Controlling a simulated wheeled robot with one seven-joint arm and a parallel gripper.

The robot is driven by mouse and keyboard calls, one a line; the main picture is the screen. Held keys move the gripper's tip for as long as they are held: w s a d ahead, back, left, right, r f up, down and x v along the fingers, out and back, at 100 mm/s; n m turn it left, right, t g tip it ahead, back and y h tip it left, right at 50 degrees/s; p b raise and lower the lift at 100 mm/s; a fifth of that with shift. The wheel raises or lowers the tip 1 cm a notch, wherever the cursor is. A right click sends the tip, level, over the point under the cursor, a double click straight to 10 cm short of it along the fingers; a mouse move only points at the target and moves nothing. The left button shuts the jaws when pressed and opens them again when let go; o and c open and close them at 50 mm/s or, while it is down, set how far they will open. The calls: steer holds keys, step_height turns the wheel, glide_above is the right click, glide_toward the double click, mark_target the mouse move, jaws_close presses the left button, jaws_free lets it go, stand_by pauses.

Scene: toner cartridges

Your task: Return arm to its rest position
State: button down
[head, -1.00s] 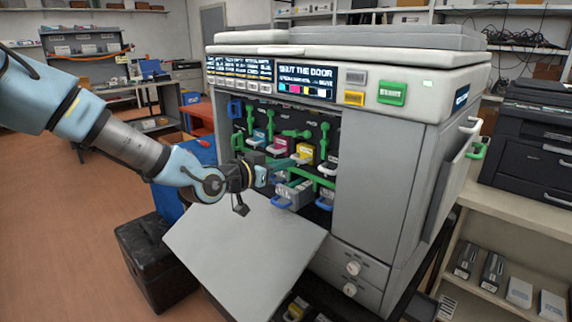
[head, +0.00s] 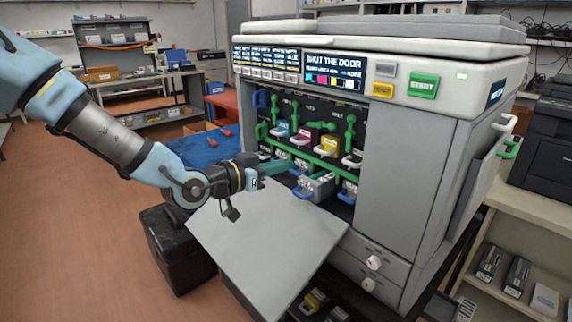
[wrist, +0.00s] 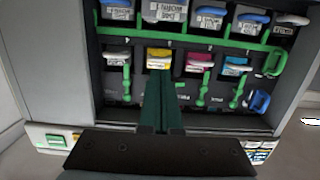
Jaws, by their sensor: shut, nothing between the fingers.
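My gripper (head: 276,167) is in front of the printer's open bay, above the lowered door (head: 270,245). Its green fingers are closed together and hold nothing; they also show in the wrist view (wrist: 161,105). The printer (head: 400,170) stands in the middle of the head view, its screen (head: 333,70) reading "SHUT THE DOOR". Inside are colored cartridges, with a yellow one (head: 328,146) and a magenta one (head: 303,138). A grey box with a blue handle (head: 316,186) sticks out of the lower row. The fingers overlap the bay in view; I cannot tell whether they touch anything.
A black case (head: 178,248) stands on the floor left of the door. A blue-topped table (head: 200,150) is behind my arm. A shelf with boxes (head: 520,235) and a black printer (head: 545,140) stand at the right. The floor at the left is clear.

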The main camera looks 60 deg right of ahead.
stand_by(0.3)
steer(key=w+a+f+n+t+y, duration=0.4)
steer(key=w+a, duration=0.8)
steer(key=w+a+f+n+t+y, duration=0.3)
steer(key=w+a+f+t+y, duration=0.15)
steer(key=w+a, duration=0.8)
steer(key=w+a+n+y, duration=0.3)
steer(key=w+a+n, duration=0.1)
steer(key=a, duration=0.7)
steer(key=s+a+r+n+y, duration=0.1)
steer(key=s+a+n, duration=0.1)
steer(key=a, duration=0.6)
steer(key=s+a+r+n+g+y, duration=0.1)
steer(key=a+n, duration=0.3)
steer(key=a, duration=0.4)
steer(key=s+a+r+n+g+y, duration=0.1)
steer(key=s+a+r+n, duration=0.1)
steer(key=a, duration=0.6)
steer(key=shift+s+n+y, duration=0.35)
steer(key=shift+s+n, duration=0.4)
steer(key=shift+n, duration=0.05)
steer(key=shift+d, duration=0.1)
